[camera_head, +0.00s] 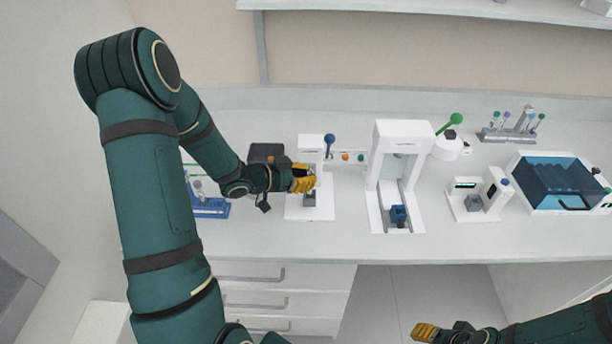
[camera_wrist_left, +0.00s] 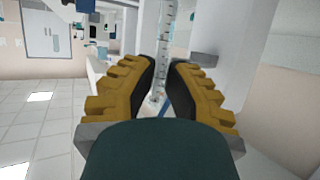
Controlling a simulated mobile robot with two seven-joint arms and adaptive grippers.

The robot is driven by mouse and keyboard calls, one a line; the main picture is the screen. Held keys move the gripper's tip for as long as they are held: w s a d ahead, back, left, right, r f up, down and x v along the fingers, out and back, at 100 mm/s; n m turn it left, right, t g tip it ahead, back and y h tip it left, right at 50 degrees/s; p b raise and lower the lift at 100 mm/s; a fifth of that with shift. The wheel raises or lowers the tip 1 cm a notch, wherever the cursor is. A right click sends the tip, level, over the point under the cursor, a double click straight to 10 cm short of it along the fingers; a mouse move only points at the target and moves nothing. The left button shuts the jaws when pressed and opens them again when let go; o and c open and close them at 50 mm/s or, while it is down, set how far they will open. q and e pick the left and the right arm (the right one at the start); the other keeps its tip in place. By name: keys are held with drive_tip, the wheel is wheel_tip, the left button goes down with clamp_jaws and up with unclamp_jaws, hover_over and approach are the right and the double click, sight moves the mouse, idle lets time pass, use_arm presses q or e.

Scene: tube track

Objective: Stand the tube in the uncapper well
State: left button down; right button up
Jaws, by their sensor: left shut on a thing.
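My left gripper (camera_head: 302,180) is at the small white station (camera_head: 308,148), which has a blue-knobbed lever and a grey block (camera_head: 309,200) low at its front; this looks like the uncapper. In the left wrist view the gripper (camera_wrist_left: 162,100) is shut on a clear tube (camera_wrist_left: 162,45) with graduation marks, which runs between the dark finger pads. In the head view the fingers hide the tube, and I cannot tell whether it is inside the well. My right gripper (camera_head: 425,332) is low at the front, away from the bench; its opening is unclear.
A taller white machine (camera_head: 402,135) with a blue block (camera_head: 398,215) stands to the right. Further right are a small white device (camera_head: 478,200), a tube rack (camera_head: 508,133) and a blue-lidded box (camera_head: 560,182). A blue rack (camera_head: 209,207) stands left of the gripper.

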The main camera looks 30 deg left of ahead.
use_arm(q)
drive_tip(key=shift+r, duration=0.1)
idle(0.3)
drive_tip(key=shift+r+p, duration=0.25)
drive_tip(key=shift+p, duration=0.15)
drive_tip(key=shift+f, duration=0.45)
idle(1.0)
drive_tip(key=shift+r, duration=0.2)
drive_tip(key=shift+r, duration=0.25)
drive_tip(key=c, duration=0.9)
unclamp_jaws()
drive_tip(key=shift+c, duration=0.2)
